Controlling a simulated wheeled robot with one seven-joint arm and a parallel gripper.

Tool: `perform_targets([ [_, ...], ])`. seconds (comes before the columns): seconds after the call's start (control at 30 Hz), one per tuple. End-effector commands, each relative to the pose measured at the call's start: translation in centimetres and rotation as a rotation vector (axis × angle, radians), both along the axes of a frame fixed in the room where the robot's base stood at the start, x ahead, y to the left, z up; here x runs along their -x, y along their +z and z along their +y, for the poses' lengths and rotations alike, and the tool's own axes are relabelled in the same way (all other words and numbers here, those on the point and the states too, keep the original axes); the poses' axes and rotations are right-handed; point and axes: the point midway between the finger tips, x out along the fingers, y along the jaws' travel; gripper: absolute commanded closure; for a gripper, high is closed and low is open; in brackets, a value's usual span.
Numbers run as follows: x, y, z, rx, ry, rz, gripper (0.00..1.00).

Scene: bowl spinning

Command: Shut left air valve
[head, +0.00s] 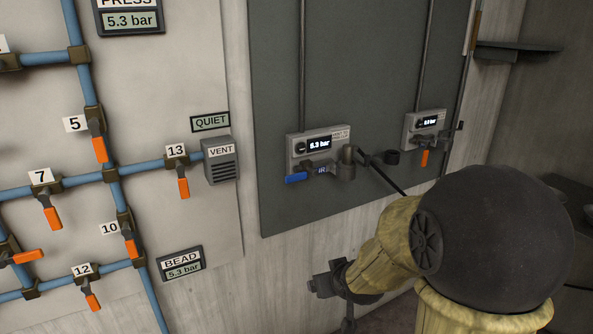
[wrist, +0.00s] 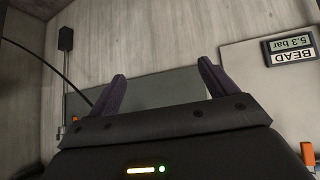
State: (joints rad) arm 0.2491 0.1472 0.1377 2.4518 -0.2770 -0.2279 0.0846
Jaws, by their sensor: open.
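In the head view, the left valve unit (head: 320,145) is a grey box on the dark wall panel, with a display reading 5.3 bar. A blue lever (head: 297,178) lies about level under its left side, beside a small, partly hidden label ending in "IR". The right unit (head: 425,127) has an orange lever (head: 425,158) hanging down. My gripper (head: 330,285) is below the panel, lower than the left unit and apart from it. In the wrist view, the two purple-grey fingers of my gripper (wrist: 162,85) are spread apart with nothing between them.
A dark fitting (head: 346,163) with a black hose is right of the blue lever. Left stands a board of blue pipes (head: 70,183) with several orange levers, a VENT box (head: 221,160) and a BEAD gauge (head: 181,264). The wall below the panel is clear around my gripper.

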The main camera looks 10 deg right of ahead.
Motion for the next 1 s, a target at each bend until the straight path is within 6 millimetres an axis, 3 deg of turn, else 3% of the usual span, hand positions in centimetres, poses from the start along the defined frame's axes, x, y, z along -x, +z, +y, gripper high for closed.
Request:
perform_targets([
  [0.1, -3.9, 3.1, -1.0, -0.022, 0.042, -0.185, 0.15],
  [0.2, -6.5, 5.9, -1.5, -0.055, 0.091, -0.344, 0.15],
  [0.33, -8.8, 9.7, -2.0, -0.114, 0.161, -0.545, 0.15],
  [0.5, -9.9, 13.4, -2.0, -0.188, 0.237, -0.731, 0.15],
  [0.63, -10.0, 14.3, -1.8, -0.213, 0.261, -0.782, 0.15],
  [1.0, -10.2, 14.3, -1.7, -0.213, 0.263, -0.783, 0.15],
])
